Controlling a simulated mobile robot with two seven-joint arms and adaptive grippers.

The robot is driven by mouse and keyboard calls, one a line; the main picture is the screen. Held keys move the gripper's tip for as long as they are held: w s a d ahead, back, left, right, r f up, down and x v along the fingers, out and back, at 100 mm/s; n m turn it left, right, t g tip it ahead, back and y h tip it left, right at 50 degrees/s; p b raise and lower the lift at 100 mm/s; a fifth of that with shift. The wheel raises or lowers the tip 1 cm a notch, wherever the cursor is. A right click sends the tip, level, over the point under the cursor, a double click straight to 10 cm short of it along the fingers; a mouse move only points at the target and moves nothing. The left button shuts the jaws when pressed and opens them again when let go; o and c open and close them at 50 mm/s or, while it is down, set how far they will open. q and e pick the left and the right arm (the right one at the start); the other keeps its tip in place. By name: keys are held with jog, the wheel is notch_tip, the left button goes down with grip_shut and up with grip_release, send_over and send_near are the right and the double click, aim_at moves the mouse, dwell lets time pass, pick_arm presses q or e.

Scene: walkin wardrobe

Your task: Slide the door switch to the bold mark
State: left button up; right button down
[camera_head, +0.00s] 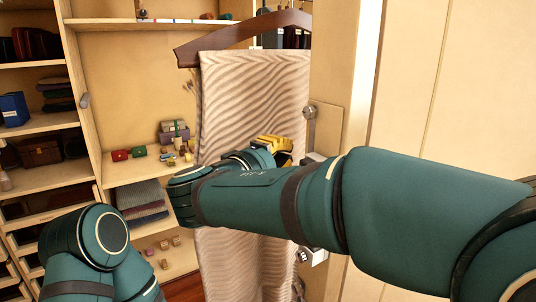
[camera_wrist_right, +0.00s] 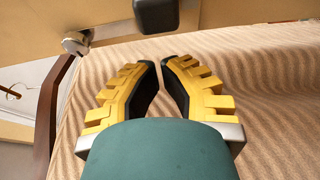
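My right gripper (camera_head: 276,146) is yellow and partly hidden behind my right arm, in front of the striped cloth. In the right wrist view its fingers (camera_wrist_right: 160,62) lean together with only a thin gap at the tips and nothing between them. A dark block (camera_wrist_right: 157,14) stands just beyond the fingertips, apart from them; it may be the door switch's handle, but I cannot be sure. A wooden panel (camera_head: 328,122) carries a round metal knob (camera_head: 309,112), which also shows in the right wrist view (camera_wrist_right: 76,43). No bold mark can be made out. My left gripper is out of view.
A striped beige cloth (camera_head: 250,95) hangs from a dark wooden hanger (camera_head: 245,33) close behind my right gripper. Shelves with bags, boxes and folded clothes (camera_head: 140,197) fill the left. A pale door panel (camera_head: 455,90) stands at the right.

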jog(key=shift+s+d+r, duration=0.1)
jog(key=shift+s+d, duration=0.25)
jog(key=shift+s, duration=0.2)
jog(key=shift+s+d, duration=0.3)
jog(key=shift+s, duration=0.25)
jog(key=shift+s+d+b, duration=0.4)
jog(key=shift+s+b, duration=0.1)
jog(key=shift+b, duration=0.2)
jog(key=shift+w, duration=0.1)
